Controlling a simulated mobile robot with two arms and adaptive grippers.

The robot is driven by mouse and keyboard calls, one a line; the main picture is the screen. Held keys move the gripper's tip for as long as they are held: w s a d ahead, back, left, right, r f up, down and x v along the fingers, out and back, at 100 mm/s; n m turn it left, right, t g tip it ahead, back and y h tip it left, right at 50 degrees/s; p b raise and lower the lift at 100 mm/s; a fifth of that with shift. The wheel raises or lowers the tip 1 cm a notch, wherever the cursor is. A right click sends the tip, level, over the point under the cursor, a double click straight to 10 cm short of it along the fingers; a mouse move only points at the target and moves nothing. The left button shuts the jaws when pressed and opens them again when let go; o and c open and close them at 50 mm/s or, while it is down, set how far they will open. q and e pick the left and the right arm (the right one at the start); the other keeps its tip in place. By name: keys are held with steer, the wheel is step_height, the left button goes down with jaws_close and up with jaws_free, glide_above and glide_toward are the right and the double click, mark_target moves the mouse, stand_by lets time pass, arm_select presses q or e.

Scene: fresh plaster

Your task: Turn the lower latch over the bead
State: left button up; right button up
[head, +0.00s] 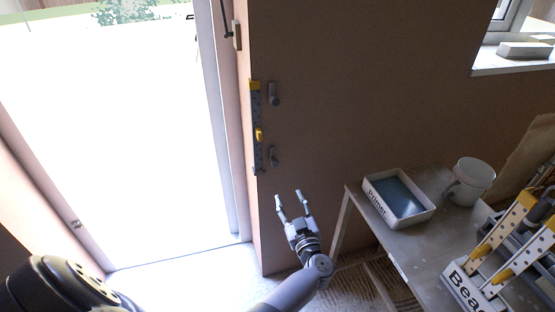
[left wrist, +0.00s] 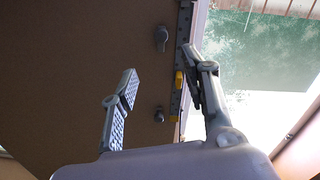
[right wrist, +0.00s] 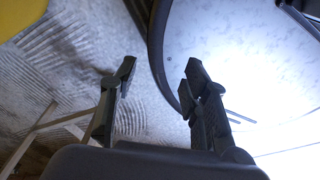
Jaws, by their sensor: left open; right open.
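The bead (head: 257,150) is a narrow grey strip with yellow parts, standing upright along the wall edge beside the doorway. The lower latch (head: 273,156) is a small grey piece on the brown wall, just right of the bead, hanging downward beside it. The upper latch (head: 273,94) hangs likewise above. In the left wrist view, which looks upside down, the lower latch (left wrist: 161,38) is at the top and the bead (left wrist: 180,62) is partly behind a finger. My left gripper (head: 289,196) is open and empty, below the lower latch. My right gripper (right wrist: 156,80) is open and empty.
The bright doorway (head: 120,150) is open at left. The wall around the latches is clear.

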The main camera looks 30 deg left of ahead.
mark_target(276, 165)
arm_select(q)
steer(key=shift+g, duration=0.3)
steer(key=x, duration=0.5)
steer(key=b+x, duration=0.1)
steer(key=x, duration=1.1)
steer(key=shift+w+r+b, duration=0.2)
steer(key=shift+r+b, duration=0.1)
steer(key=shift+r, duration=0.05)
arm_select(e)
steer(key=shift+w+d+f, duration=0.15)
steer(key=shift+w+f, duration=0.05)
steer(key=shift+f, duration=0.2)
steer(key=shift+w+d+f, duration=0.1)
steer(key=shift+w+f, duration=0.05)
steer(key=shift+f, duration=0.25)
steer(key=shift+d, duration=0.1)
arm_select(q)
steer(key=shift+c, duration=0.4)
arm_select(e)
steer(key=shift+d, duration=0.1)
arm_select(q)
steer(key=shift+c, duration=0.6)
jaws_close()
arm_select(e)
steer(key=shift+w+d, duration=0.15)
